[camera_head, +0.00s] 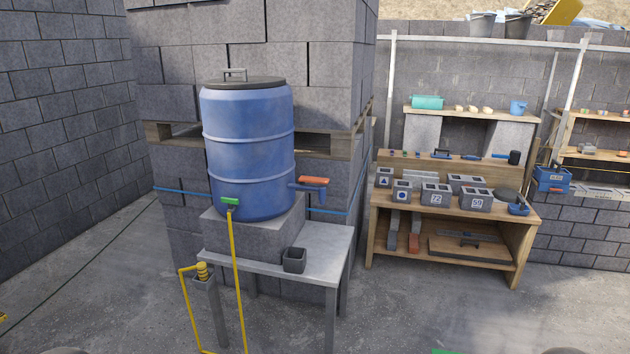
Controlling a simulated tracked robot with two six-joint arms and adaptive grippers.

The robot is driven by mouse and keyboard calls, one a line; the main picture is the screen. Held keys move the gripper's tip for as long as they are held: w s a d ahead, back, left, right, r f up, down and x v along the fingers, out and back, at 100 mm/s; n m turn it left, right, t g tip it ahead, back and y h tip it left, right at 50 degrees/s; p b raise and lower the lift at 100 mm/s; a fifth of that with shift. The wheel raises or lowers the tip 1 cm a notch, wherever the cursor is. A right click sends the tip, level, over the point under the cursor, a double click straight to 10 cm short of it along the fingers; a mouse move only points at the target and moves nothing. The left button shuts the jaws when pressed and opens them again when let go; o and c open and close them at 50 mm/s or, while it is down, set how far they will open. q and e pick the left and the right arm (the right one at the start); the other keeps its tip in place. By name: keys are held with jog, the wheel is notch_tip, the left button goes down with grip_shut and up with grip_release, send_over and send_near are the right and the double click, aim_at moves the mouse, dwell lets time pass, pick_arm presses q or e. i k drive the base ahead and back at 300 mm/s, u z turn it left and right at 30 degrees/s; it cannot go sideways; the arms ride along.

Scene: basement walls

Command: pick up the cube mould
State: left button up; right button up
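A small dark grey open-topped box (293,260), which looks like the cube mould, stands upright near the front right of a grey table (325,262). Its inside is mostly in shadow. Several grey box-shaped pieces with pale marks, such as one marked 22 (436,195), stand on the wooden workbench further right; I cannot tell whether these are moulds too. Neither of my grippers shows. Only dark rounded edges show at the bottom of the view, too cropped to tell what they are.
A blue barrel (248,150) with a green tap (229,202) stands on a block behind the box. A yellow hose (237,280) hangs in front of the table. Stacked grey blocks rise behind. Open floor lies between table and workbench (445,253).

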aim_at(295, 260)
jog(key=k, duration=1.3)
jog(key=z, duration=0.35)
jog(key=i, duration=0.8)
jog(key=z, duration=0.8)
jog(key=i, duration=2.65)
jog(key=u, duration=1.3)
jog(key=i, duration=0.75)
jog(key=u, duration=0.4)
jog(key=k, duration=0.35)
jog(key=u, duration=0.1)
